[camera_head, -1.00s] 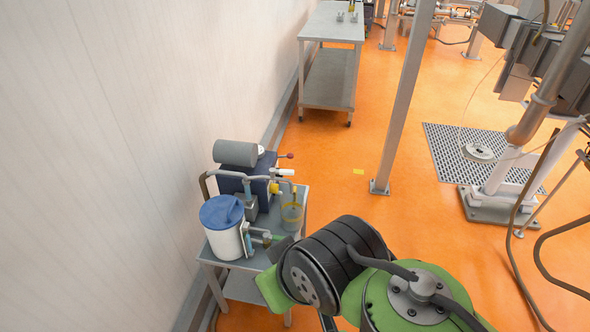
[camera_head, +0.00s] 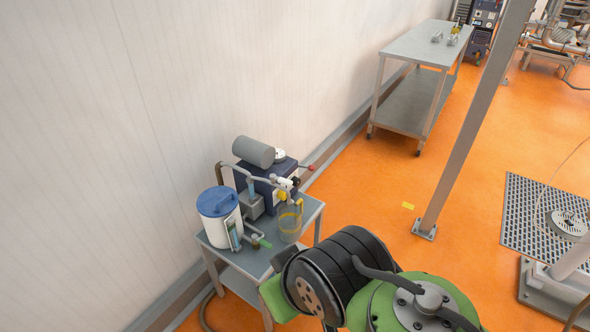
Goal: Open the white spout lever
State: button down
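A small metal cart (camera_head: 250,262) by the wall carries a white container with a blue lid (camera_head: 218,202), a dark blue pump unit with a grey motor (camera_head: 254,151), and a clear yellowish jug (camera_head: 290,221). A pipe runs to a white and yellow spout fitting (camera_head: 287,186) above the jug. The white lever there is too small for me to tell its position. My green and black arm (camera_head: 345,275) stands in front of the cart's right corner. The fingertips of my gripper are hidden behind the arm.
A larger metal table (camera_head: 425,48) stands farther back along the wall.

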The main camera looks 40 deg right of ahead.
aim_at(273, 178)
jog(key=i+l+u, duration=0.1)
jog(key=l+u, duration=0.25)
jog(key=l, duration=0.35)
jog(key=l+u, duration=0.4)
jog(key=l, duration=0.35)
jog(key=i+l+u, duration=0.3)
jog(key=l, duration=0.25)
jog(key=i+l+u, duration=0.2)
jog(key=k+l, duration=0.05)
